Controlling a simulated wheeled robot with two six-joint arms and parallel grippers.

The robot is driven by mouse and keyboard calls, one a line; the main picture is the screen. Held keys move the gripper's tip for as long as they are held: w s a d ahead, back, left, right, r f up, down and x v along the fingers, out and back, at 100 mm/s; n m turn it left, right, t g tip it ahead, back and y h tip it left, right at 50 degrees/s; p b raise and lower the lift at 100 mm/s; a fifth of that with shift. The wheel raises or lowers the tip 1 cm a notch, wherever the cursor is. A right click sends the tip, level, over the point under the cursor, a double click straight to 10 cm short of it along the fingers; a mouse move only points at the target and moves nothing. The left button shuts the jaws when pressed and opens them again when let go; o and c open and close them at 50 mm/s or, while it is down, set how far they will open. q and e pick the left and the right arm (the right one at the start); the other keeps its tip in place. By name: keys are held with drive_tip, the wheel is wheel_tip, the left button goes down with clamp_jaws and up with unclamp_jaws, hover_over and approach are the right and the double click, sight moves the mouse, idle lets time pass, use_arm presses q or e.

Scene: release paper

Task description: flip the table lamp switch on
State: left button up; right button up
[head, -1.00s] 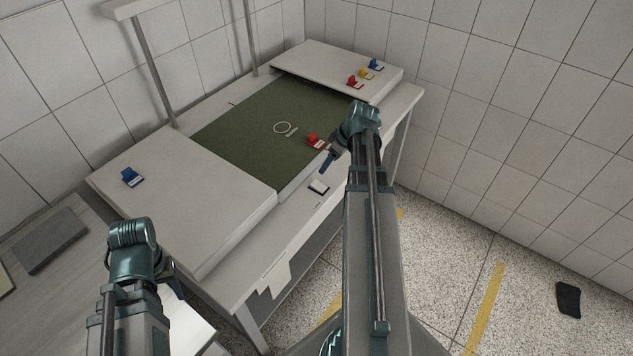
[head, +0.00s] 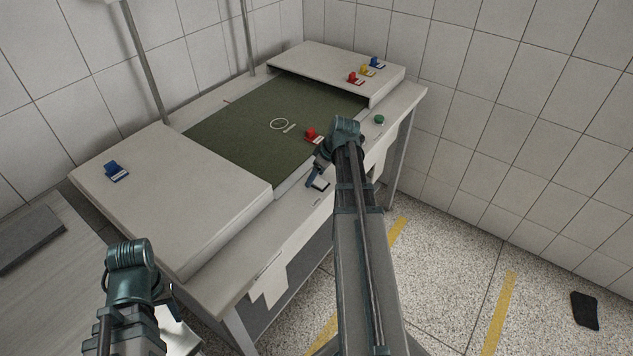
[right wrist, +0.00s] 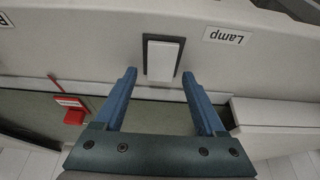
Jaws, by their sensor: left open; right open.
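The lamp switch is a white rocker (right wrist: 163,60) in a dark frame on the table's front ledge, beside a label reading "Lamp" (right wrist: 226,36). In the head view the switch (head: 321,185) is partly covered by my right gripper (head: 315,176). In the right wrist view my right gripper (right wrist: 159,74) is open and empty, its two blue fingers on either side of the switch's near end. I cannot tell whether they touch the surface. My left gripper (head: 173,300) is at the lower left, away from the switch, its fingers partly hidden.
The white table (head: 250,235) has a green mat (head: 235,130) with a red clip-like piece (head: 311,134). A green button (head: 379,119) sits farther along the ledge. Raised platforms at both ends hold small coloured pieces. A dark item (head: 585,310) lies on the floor.

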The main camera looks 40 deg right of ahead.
clamp_jaws()
use_arm(q)
drive_tip(key=shift+r+p, duration=0.35)
drive_tip(key=shift+p, duration=0.1)
use_arm(e)
drive_tip(key=shift+w+r+g, duration=0.1)
drive_tip(key=shift+w+g, duration=0.15)
drive_tip(key=shift+g, duration=0.05)
use_arm(q)
drive_tip(key=shift+r, duration=0.25)
use_arm(e)
drive_tip(key=shift+w+g, duration=0.2)
drive_tip(key=shift+g, duration=0.3)
use_arm(q)
drive_tip(key=shift+p, duration=0.3)
use_arm(e)
drive_tip(key=shift+a+f+g+h, duration=0.15)
drive_tip(key=shift+f+g+h, duration=0.2)
drive_tip(key=shift+g, duration=0.35)
drive_tip(key=shift+r, duration=0.1)
unclamp_jaws()
